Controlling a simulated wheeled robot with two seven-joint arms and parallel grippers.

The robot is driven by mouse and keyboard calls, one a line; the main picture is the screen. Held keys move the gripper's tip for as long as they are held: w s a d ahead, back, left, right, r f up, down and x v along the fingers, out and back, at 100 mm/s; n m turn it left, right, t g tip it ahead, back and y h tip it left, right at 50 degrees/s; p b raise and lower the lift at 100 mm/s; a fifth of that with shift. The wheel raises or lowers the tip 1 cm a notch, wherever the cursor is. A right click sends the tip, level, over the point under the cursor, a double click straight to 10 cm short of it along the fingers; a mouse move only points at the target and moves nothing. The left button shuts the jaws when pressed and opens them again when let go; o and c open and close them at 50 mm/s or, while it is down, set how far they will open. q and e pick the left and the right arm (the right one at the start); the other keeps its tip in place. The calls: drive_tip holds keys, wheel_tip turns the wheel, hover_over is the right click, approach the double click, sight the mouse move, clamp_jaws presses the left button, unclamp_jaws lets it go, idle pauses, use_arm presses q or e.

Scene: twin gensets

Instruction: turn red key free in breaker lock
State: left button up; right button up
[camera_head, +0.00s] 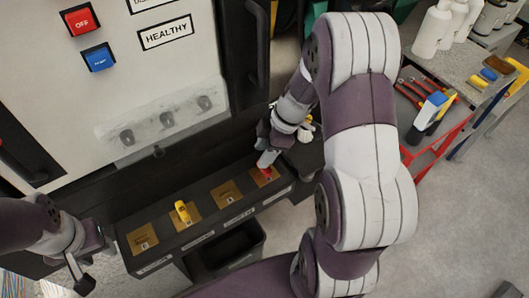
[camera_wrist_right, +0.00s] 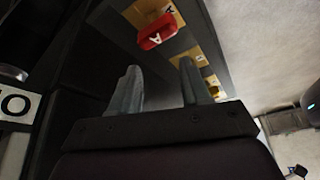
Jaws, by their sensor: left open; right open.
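The red key (camera_head: 264,173) sits at the rightmost brass plate of a black key shelf (camera_head: 165,238). In the right wrist view the red key (camera_wrist_right: 156,32), marked "A", lies beyond the fingertips, nearer the left finger. My right gripper (camera_head: 268,157) is just above the red key; in its wrist view the two fingers (camera_wrist_right: 160,80) are apart with nothing between them. From the head, I cannot tell whether a finger touches the key. My left gripper (camera_head: 88,268) is open and empty at the lower left. Which lock is the breaker's is not readable.
A yellow key (camera_head: 182,212) stands in another plate, left of the red one. The cabinet panel (camera_head: 120,60) has red and blue buttons and a clear cover (camera_head: 165,118) over several round fittings. A black bin (camera_head: 228,250) is below. A red tool cart (camera_head: 440,145) stands right.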

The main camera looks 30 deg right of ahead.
sight(268, 170)
drive_tip(key=m+p, duration=0.1)
drive_tip(key=r+m+t, duration=0.1)
drive_tip(key=shift+s+r+m+h+p, duration=0.15)
drive_tip(key=shift+m+h+p, duration=0.15)
drive_tip(key=shift+m+p, duration=0.1)
use_arm(q)
wheel_tip(268, 170, up, 4)
use_arm(e)
drive_tip(key=m, duration=0.2)
drive_tip(key=shift+f+m+t+h+p, duration=0.25)
drive_tip(key=shift+m+t+h+p, duration=0.05)
drive_tip(key=shift+t, duration=0.1)
drive_tip(key=f+m+h+b, duration=0.1)
drive_tip(key=m+b, duration=0.1)
drive_tip(key=s+f+m+h+b, duration=0.1)
drive_tip(key=m+b, duration=0.1)
drive_tip(key=m, duration=0.1)
drive_tip(key=f+m+t+h+b, duration=0.1)
drive_tip(key=m+b, duration=0.1)
drive_tip(key=shift+s+f+m, duration=0.15)
drive_tip(key=shift+s+m, duration=0.25)
drive_tip(key=b+x, duration=0.3)
drive_tip(key=shift+w+f, duration=0.15)
drive_tip(key=shift+w, duration=0.1)
drive_tip(key=shift+w+f, duration=0.2)
drive_tip(key=shift+w, duration=0.1)
use_arm(q)
wheel_tip(268, 170, down, 9)
drive_tip(key=shift+f, duration=0.15)
